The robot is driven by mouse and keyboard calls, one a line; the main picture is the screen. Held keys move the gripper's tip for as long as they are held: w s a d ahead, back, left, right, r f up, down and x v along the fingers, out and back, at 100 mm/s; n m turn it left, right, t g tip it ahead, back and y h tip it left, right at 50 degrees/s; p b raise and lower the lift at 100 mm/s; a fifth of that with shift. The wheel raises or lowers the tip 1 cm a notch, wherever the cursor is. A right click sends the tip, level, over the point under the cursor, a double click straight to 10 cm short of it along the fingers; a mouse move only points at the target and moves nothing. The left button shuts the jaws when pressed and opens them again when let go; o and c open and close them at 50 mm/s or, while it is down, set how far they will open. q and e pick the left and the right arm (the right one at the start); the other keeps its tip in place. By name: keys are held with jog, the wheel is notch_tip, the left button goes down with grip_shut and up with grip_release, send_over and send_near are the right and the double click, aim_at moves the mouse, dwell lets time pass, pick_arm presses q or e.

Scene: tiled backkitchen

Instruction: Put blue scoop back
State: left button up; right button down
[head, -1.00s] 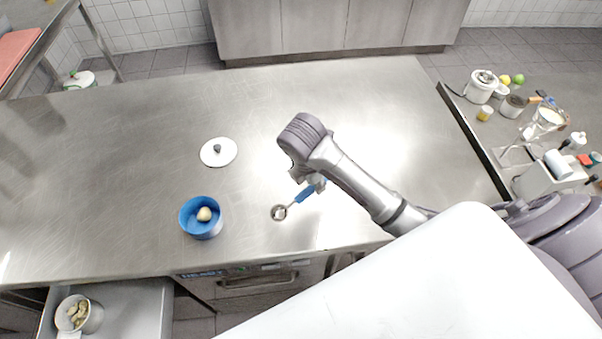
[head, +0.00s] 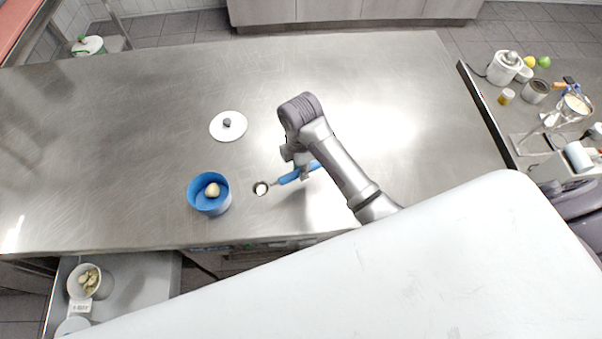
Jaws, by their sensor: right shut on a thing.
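The blue scoop has a blue handle (head: 289,177) and a small metal round bowl (head: 260,188) with something white in it. My right gripper (head: 303,171) is shut on the handle, partly hidden behind its own wrist. The scoop's bowl points left, to the right of a blue round container (head: 195,203) and apart from it. The container is open and a pale beige, roundish lump (head: 212,190) lies in it. A white round lid (head: 228,127) with a grey knob lies on the counter behind the container. My left gripper is out of view.
The steel counter (head: 120,130) is mostly clear. Below its front edge at left, a drawer or shelf holds a pot (head: 81,288) of pale pieces. A side counter at right holds a white cooker (head: 504,68), jars and a scale-like stand. My white body covers the lower right.

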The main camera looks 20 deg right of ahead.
jog(key=shift+f, duration=0.35)
notch_tip(320, 180, down, 2)
jog(key=shift+s+f+p, duration=0.1)
jog(key=shift+f+p, duration=0.1)
jog(key=shift+p, duration=0.35)
jog(key=shift+f, duration=0.45)
jog(key=c, duration=1)
grip_release()
